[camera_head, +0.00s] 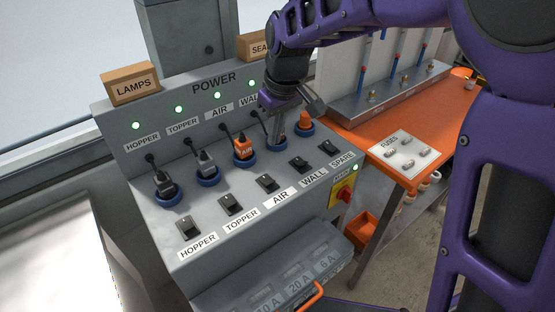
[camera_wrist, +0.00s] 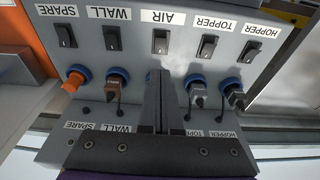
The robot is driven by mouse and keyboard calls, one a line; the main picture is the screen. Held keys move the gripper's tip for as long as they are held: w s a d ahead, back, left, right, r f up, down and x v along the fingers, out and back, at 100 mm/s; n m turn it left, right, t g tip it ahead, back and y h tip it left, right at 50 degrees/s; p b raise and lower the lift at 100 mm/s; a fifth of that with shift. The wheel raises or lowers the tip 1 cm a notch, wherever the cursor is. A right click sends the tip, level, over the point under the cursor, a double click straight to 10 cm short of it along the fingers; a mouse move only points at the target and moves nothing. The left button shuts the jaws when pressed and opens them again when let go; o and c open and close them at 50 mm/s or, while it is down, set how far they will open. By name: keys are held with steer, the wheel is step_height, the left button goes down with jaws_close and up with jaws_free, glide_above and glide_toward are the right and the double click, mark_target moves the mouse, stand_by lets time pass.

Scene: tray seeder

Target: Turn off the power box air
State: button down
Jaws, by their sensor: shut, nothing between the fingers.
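The grey power box (camera_head: 130,170) has a row of black rocker switches on its sloped front. The orange AIR plug (camera_head: 243,149) sits in a blue-ringed socket behind that switch. The green AIR lamp (camera_head: 217,95) is lit. My gripper (camera_head: 272,108) is shut and empty above the box, near the WALL socket in the head view. In the wrist view its fingers (camera_wrist: 160,90) mostly hide the AIR socket.
HOPPER (camera_head: 187,227), TOPPER (camera_head: 230,204), WALL (camera_head: 299,164) and SPARE (camera_head: 327,148) switches flank AIR closely. Plugs and cords stand behind them. A red main knob (camera_head: 346,193) is at the right. An orange bench (camera_head: 345,130) adjoins the box.

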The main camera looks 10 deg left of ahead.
glide_toward(272, 183)
steer(key=f, duration=0.1)
steer(key=w+a+f, duration=0.1)
steer(key=f, duration=0.1)
steer(key=f+b, duration=0.1)
steer(key=f, duration=0.1)
steer(key=shift+w+a+f, duration=0.1)
steer(key=shift+w+a, duration=0.05)
steer(key=shift+a, duration=0.05)
steer(key=shift+d+f, duration=0.1)
steer(key=shift+f, duration=0.55)
steer(key=shift+d+f+y+b, duration=0.15)
steer(key=shift+f+y+b, duration=0.3)
steer(key=shift+b, duration=0.6)
steer(key=shift+s+d+f+t+b, duration=0.25)
steer(key=shift+f+t+b, duration=0.2)
steer(key=shift+b, duration=0.6)
steer(key=shift+a+r+p, duration=0.15)
steer(key=shift+r+p, duration=0.25)
steer(key=shift+p, duration=0.1)
steer(key=shift+a, duration=0.1)
steer(key=shift+w+a+r+p, duration=0.3)
steer(key=shift+w+a+r, duration=0.05)
steer(key=shift+w+a, duration=0.15)
